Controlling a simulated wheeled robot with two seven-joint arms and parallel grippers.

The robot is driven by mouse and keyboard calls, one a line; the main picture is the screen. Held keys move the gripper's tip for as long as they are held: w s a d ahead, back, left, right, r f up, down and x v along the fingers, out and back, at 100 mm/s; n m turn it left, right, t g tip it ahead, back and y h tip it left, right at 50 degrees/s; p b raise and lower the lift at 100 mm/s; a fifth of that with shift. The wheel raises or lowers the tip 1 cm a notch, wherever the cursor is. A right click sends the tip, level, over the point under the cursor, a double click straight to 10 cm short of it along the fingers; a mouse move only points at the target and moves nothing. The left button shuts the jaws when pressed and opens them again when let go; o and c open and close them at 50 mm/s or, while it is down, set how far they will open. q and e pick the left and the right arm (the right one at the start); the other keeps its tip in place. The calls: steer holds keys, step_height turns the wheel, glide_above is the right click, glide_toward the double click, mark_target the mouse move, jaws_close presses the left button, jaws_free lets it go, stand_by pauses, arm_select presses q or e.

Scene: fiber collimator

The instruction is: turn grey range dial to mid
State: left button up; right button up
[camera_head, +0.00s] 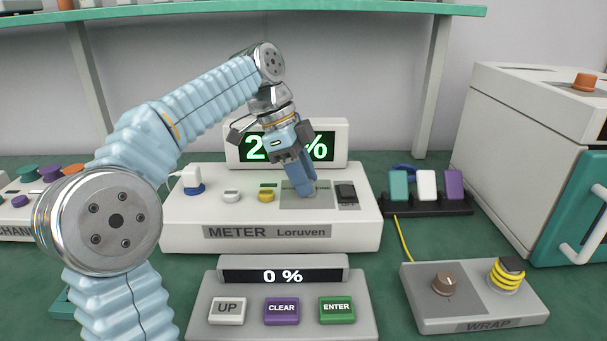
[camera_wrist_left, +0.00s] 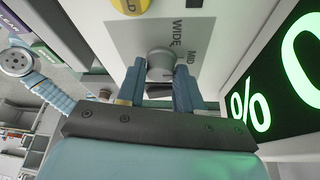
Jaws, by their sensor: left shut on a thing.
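The grey range dial (camera_wrist_left: 160,65) shows in the wrist view on a grey panel, beside the printed words WIDE and MID. My left gripper (camera_wrist_left: 158,88) has one finger on each side of the dial and is shut on it. Which mark the dial points at is not clear. In the head view my left gripper (camera_head: 304,190) reaches down onto the grey panel of the METER box (camera_head: 180,228), and its fingers hide the dial. My right gripper is not in view.
The meter display (camera_head: 320,146) is partly hidden behind the gripper. A small grey knob (camera_head: 231,196), a yellow knob (camera_head: 266,195) and a black switch (camera_head: 346,192) flank the panel. A button box (camera_head: 200,325) stands in front, and a WRAP box (camera_head: 425,310) at front right.

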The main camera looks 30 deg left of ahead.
mark_target(289, 192)
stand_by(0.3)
arm_select(q)
steer(key=o, duration=1)
steer(key=w+v, duration=0.1)
steer(key=v, duration=0.6)
steer(key=shift+s+r, duration=0.25)
steer(key=shift+s, duration=0.25)
